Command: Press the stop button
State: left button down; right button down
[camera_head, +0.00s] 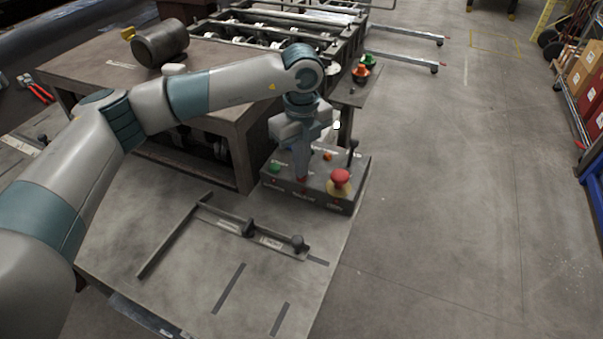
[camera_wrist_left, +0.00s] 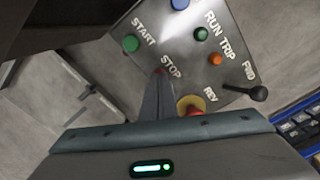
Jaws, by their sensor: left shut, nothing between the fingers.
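The control panel (camera_head: 312,200) is a dark box on the near table; it also shows in the wrist view (camera_wrist_left: 235,35). The STOP label (camera_wrist_left: 171,66) is readable in the wrist view. A small red stop button (camera_head: 300,180) shows at the tip of my left gripper (camera_head: 302,172), mostly hidden by it. In the wrist view my left gripper (camera_wrist_left: 158,78) is shut and empty, its tip over a sliver of red beside the STOP label. I cannot tell whether the tip touches or presses the button. My right gripper is not in view.
A green START button (camera_wrist_left: 130,43) sits left of STOP. A big red mushroom button on a yellow base (camera_head: 340,180) stands close on the right. A black lever (camera_wrist_left: 259,93) is at the panel's edge. A metal square tool (camera_head: 240,225) lies on the table (camera_head: 200,290).

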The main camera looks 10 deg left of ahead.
pick_arm(q)
notch_tip(320, 180, up, 7)
jog(key=p, duration=0.2)
dwell(0.6)
jog(key=shift+f, duration=0.2)
dwell(0.7)
